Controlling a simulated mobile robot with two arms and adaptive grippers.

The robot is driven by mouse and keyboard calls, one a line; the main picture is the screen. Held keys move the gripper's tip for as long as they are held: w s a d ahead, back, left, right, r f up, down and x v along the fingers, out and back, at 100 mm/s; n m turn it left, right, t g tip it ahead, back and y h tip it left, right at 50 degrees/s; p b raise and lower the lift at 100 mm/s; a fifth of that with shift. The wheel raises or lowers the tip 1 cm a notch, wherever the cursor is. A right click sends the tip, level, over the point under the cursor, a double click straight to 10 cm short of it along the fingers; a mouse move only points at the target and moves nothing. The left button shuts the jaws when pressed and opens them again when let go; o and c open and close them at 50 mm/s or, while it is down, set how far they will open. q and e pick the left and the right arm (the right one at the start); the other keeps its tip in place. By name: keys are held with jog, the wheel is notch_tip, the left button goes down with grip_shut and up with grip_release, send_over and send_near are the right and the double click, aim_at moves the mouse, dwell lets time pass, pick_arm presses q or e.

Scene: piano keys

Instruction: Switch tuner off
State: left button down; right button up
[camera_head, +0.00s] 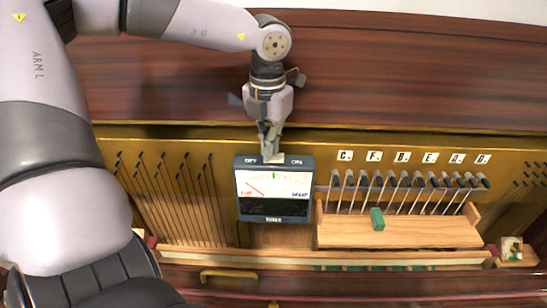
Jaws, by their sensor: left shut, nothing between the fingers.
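The tuner (274,205) is a dark box with a white dial face, a small green mark at the top and a red needle line at the left. OFF and ON labels sit on its top edge, with OFF at the left and ON at the right. My left gripper (271,155) is shut and empty, pointing down at the top edge between the two labels. Its fingertips appear to touch or nearly touch there, and they hide the switch area. My right gripper is not in view.
Right of the tuner is a wooden rack (400,233) with a row of grey-headed hammers (408,182) and a green block (377,219). Letter tiles (402,157) run above them. Strings (170,195) fill the left. A brass handle (229,277) lies below.

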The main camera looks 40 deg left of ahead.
pick_arm(q)
jog(key=shift+r+p, duration=1.4)
jog(key=shift+r, duration=1.9)
jog(key=shift+f, duration=0.1)
